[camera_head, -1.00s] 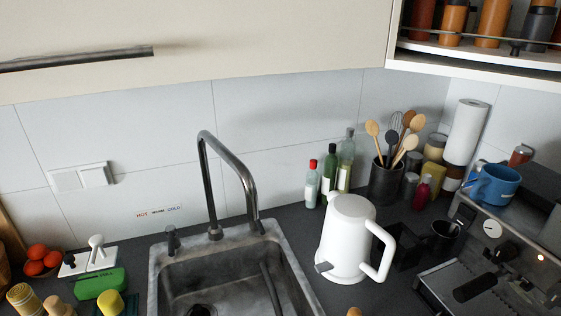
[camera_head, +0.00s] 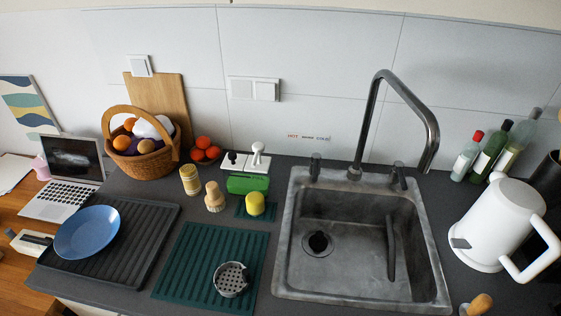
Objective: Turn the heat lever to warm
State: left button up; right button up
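A tall dark metal faucet (camera_head: 378,110) stands behind the grey sink (camera_head: 284,255) and curves to the right. A short dark lever (camera_head: 315,165) stands upright on the sink's back rim, left of the faucet. Another short dark lever (camera_head: 398,176) stands to the right of the faucet base. A small wall label (camera_head: 308,138) above the left lever reads HOT, WARM, COLD, from red to blue. I cannot tell the exact angle of either lever. Neither of my grippers is in view.
A green drain mat (camera_head: 190,265) with a metal strainer (camera_head: 231,279), a green sponge box (camera_head: 247,184) and a yellow scrubber (camera_head: 255,204) lie left of the sink. A white kettle (camera_head: 497,222) and several bottles (camera_head: 490,150) stand to the right.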

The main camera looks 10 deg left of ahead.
aim_at(316, 157)
jog(key=k+l+z, duration=0.15)
jog(key=z, duration=0.15)
jog(key=k+l+z, duration=0.1)
jog(key=l+z, duration=0.55)
jog(key=k+l, duration=0.05)
jog(key=l, duration=0.05)
